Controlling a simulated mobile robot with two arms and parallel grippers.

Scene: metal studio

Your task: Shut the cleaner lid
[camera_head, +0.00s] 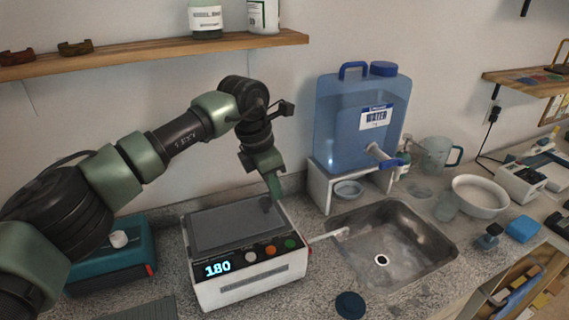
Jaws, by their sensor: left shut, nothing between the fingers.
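The cleaner (254,283) is a white box on the counter with a lit "180" display and a row of round buttons on its sloped front. Its grey lid (232,226) lies over the top of the box and looks about level. I cannot tell whether a small gap is left under it. My left gripper (275,193) is shut and empty, pointing down at the lid's back right corner. Its tip is at or just above the lid; contact cannot be told. My right gripper is out of view.
A metal sink (416,236) is right of the cleaner, with a blue water jug (345,140) on a white stand behind it. A teal device (128,262) stands to the left. A round dark blue item (350,305) lies in front. A wooden shelf (150,50) hangs above.

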